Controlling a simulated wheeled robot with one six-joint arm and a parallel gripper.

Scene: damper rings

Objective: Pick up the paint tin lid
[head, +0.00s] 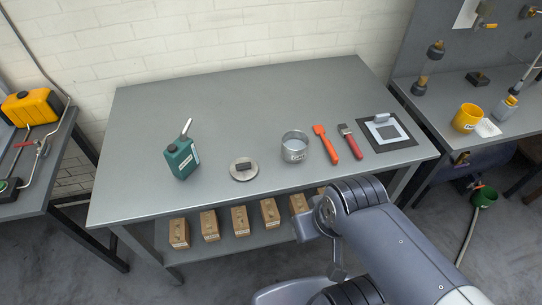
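The paint tin lid appears to be the flat, round, light grey disc (234,176) on the grey workbench, left of the middle. A small dark block (244,166) sits on top of it; I cannot tell whether it is a handle or a separate piece. An open metal tin (295,155) with a white label stands just to the right of the disc, apart from it. My arm reaches in from the lower right, in front of the bench's front edge. My gripper's fingers are not visible, and nothing of mine touches the disc.
A green canister (182,162) with a spout stands left of the disc. An orange scraper (328,146), a red-handled brush (350,142) and a dark-framed pad (403,144) lie right of the tin. Several wooden blocks (210,226) stand on the lower shelf. The bench's back is clear.

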